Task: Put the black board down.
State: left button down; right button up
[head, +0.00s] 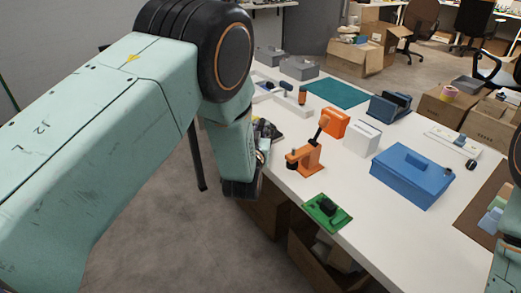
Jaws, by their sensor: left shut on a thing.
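My left gripper (243,188) hangs just off the near left edge of the table, pointing down, seen mostly from behind. It is shut on a dark thing, which I take for the black board. My own fingers and hand hide most of it, so its outline cannot be told from the dark fingers. The white table (400,233) is to the right of the gripper. Of my right arm only a part shows at the right edge; its gripper is out of view.
A green board (342,218) with a black part lies at the near table edge. An orange clamp-like tool (306,158), a white box (362,137) and a blue case (411,174) stand behind it. Open cartons (272,212) are below the edge. Bare tabletop lies between these things.

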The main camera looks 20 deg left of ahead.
pick_arm(q)
jog(key=shift+w+f, duration=0.1)
jog(key=shift+f, duration=0.85)
notch_tip(320, 180, down, 3)
jog(key=shift+f+b, duration=0.15)
jog(key=shift+b, duration=0.4)
jog(key=shift+f, duration=0.3)
jog(key=shift+f, duration=0.15)
jog(key=c, duration=1.3)
grip_release()
